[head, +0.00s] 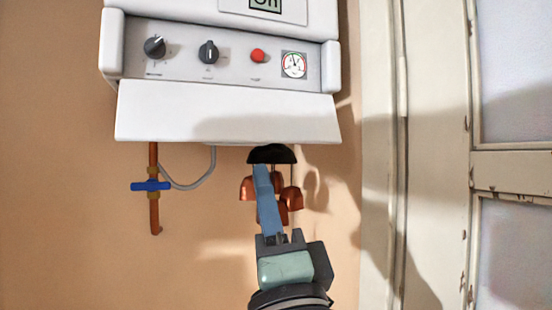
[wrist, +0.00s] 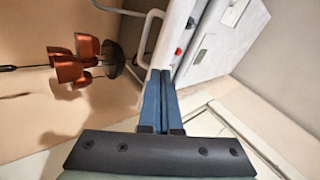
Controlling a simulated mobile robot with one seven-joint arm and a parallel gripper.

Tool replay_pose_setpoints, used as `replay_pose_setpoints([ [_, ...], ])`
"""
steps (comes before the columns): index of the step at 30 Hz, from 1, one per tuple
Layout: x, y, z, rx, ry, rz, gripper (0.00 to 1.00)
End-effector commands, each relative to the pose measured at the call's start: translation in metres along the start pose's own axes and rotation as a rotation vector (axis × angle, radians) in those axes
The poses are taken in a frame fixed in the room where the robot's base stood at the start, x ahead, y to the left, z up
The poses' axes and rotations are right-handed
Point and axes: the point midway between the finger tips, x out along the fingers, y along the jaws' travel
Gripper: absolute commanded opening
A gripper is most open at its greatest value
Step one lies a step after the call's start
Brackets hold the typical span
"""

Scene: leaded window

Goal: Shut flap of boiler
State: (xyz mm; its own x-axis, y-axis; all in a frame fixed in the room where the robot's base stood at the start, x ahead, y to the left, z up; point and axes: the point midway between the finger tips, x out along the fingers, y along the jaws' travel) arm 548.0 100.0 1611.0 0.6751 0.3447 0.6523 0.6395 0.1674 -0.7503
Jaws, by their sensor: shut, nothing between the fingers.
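The white boiler (head: 222,65) is on the wall in the upper part of the head view. Its flap (head: 228,112) is open, sticking out below the control panel, which is exposed. My gripper (head: 262,170) is shut and empty, its blue fingers pointing up just below the flap's lower edge, right of its middle. In the wrist view the shut fingers (wrist: 163,76) reach up to the boiler's white body, and the flap (wrist: 172,35) shows edge-on beside the panel. I cannot tell whether the fingertips touch the flap.
The panel carries two dark knobs (head: 209,52), a red button (head: 258,56) and a gauge (head: 294,65). Copper cups under a dark dome (wrist: 113,60) hang by the wall below the boiler. A copper pipe with a blue valve (head: 151,186) is lower left. A window frame (head: 436,160) stands right.

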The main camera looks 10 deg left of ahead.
Motion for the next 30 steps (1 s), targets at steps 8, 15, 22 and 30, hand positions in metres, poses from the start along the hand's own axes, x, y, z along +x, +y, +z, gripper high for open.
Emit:
replay_pose_setpoints([
  [8,0.031,0.057,0.025,1.188,-0.098,0.015,0.00],
  [15,0.041,0.080,0.031,1.738,-0.113,0.024,0.00],
  [22,0.059,0.079,0.033,1.803,-0.116,0.025,0.00],
  [30,0.111,0.075,0.037,1.798,-0.116,0.025,0.00],
])
